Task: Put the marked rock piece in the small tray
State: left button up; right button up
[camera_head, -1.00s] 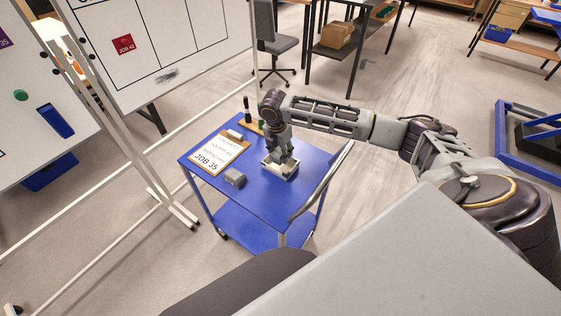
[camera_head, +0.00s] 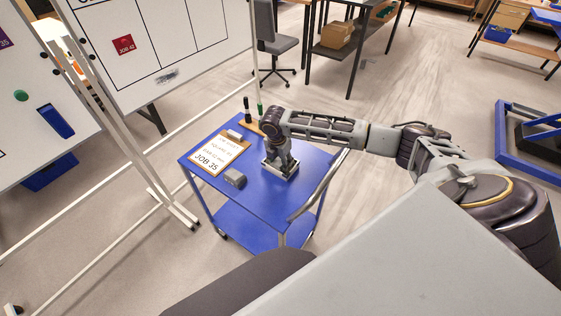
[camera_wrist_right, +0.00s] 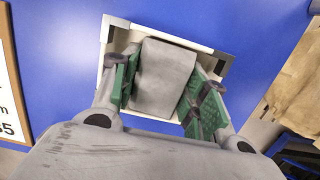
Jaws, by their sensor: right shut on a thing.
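My right gripper (camera_head: 281,163) is over the small white tray (camera_head: 293,174) on the blue cart. In the right wrist view its green-padded fingers (camera_wrist_right: 170,92) are shut on a grey rock piece (camera_wrist_right: 163,75), one pad on each side. The tray's pale rim (camera_wrist_right: 222,68) shows around the rock and fingers. The rock is within the tray's outline; I cannot tell whether it touches the bottom. No mark shows on its visible face. A second grey block (camera_head: 235,178) lies on the cart, left of the tray. My left gripper is not in view.
The blue cart (camera_head: 262,196) carries a clipboard reading JOB 35 (camera_head: 215,155) with a pale item at its top. A metal handle (camera_head: 318,187) runs along the right side. Whiteboards stand to the left.

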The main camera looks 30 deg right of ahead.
aim_at(278, 163)
dwell(0.4)
jog(key=o, duration=1.3)
jog(key=shift+f, duration=0.1)
jog(key=shift+c, duration=0.2)
notch_tip(278, 163, up, 12)
jog(key=a, duration=0.1)
jog(key=shift+s+a, duration=0.35)
jog(key=shift+s+a, duration=0.1)
